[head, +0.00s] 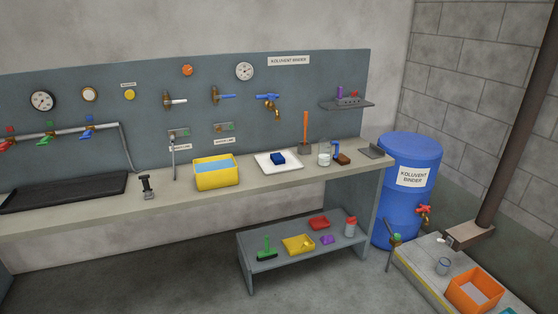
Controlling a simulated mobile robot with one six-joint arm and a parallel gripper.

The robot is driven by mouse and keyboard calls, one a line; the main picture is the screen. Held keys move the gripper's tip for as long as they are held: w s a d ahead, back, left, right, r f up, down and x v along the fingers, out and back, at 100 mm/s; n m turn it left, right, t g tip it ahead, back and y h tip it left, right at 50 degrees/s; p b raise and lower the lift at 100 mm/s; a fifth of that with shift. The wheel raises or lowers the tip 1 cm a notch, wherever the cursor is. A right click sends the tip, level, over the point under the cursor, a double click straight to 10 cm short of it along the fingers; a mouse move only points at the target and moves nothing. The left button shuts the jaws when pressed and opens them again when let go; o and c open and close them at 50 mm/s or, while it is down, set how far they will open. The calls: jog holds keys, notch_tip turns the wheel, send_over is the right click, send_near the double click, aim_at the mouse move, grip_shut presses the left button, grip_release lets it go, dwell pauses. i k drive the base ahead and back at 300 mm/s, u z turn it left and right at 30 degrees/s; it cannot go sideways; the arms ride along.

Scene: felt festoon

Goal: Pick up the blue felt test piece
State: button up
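A small dark blue piece (278,158), which looks like the blue felt test piece, lies on a white square tray (292,165) on the workbench. Nothing touches it from above and its top is clear to see. I cannot make out its felt texture at this size. My gripper is not in this view.
On the workbench (130,207), a yellow tub (216,179) with blue contents stands left of the tray. A low shelf (270,264) with small items sits below.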

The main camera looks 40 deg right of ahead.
aim_at(278, 159)
jog(key=i, duration=0.95)
jog(key=u, duration=0.05)
